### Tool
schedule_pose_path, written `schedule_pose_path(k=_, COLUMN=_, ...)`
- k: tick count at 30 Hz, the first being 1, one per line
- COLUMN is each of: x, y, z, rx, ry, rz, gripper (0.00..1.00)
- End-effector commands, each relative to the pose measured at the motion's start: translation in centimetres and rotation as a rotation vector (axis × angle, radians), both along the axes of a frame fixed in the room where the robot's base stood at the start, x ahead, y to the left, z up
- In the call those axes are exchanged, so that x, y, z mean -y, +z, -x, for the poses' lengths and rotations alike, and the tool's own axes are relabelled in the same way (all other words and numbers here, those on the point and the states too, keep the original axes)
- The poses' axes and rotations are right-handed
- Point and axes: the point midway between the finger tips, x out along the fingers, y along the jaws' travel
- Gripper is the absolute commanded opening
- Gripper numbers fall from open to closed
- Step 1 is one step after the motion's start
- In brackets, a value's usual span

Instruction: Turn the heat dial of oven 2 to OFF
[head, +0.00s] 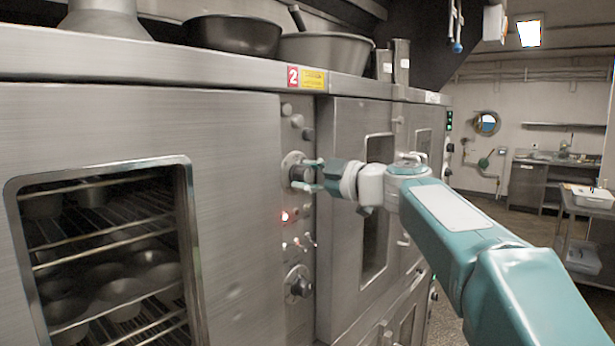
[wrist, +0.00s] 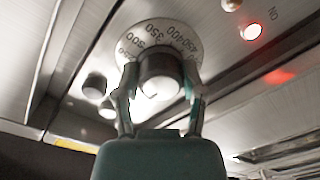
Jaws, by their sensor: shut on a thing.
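The heat dial (head: 298,170) is a dark round knob on a pale numbered plate, on the steel control strip of oven 2. In the wrist view the heat dial (wrist: 160,72) sits between my fingers, and its plate (wrist: 188,40) shows numbers such as 350, 400, 450 and 500. My gripper (head: 309,175) reaches the dial from the right, and in the wrist view my gripper (wrist: 158,92) is shut on the knob from both sides. I cannot read an OFF mark or tell the exact setting.
A red lamp (head: 285,216) glows below the dial; the red lamp (wrist: 253,31) also shows in the wrist view. Small switches (head: 300,243) and another knob (head: 299,284) sit lower. The oven door (head: 110,125) is left of the strip. Bowls (head: 235,35) stand on top.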

Motion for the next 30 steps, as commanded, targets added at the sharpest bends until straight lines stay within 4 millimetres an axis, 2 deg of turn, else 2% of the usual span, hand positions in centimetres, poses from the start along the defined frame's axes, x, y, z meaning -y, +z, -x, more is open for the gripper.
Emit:
schedule_pose_path(k=1, x=-0.1, y=-0.6, z=-0.2, rx=-0.010, ry=0.003, rz=0.007, gripper=0.06)
schedule_pose_path(k=7, x=-0.1, y=-0.6, z=-0.2, rx=-0.010, ry=0.003, rz=0.006, gripper=0.06)
schedule_pose_path(k=8, x=-0.1, y=-0.6, z=-0.2, rx=-0.010, ry=0.003, rz=0.006, gripper=0.62)
schedule_pose_path(k=9, x=-0.1, y=-0.6, z=-0.2, rx=-0.010, ry=0.003, rz=0.005, gripper=0.80)
schedule_pose_path(k=10, x=-0.1, y=-0.6, z=-0.2, rx=-0.010, ry=0.003, rz=0.005, gripper=0.88)
schedule_pose_path(k=23, x=0.2, y=-0.1, z=0.1, rx=-0.003, ry=0.001, rz=0.001, gripper=0.88)
schedule_pose_path(k=26, x=1.0, y=0.0, z=0.7, rx=-0.002, ry=-0.001, rz=0.002, gripper=0.88)
schedule_pose_path(k=30, x=3.2, y=0.0, z=2.2, rx=-0.003, ry=-0.004, rz=-0.001, gripper=0.88)
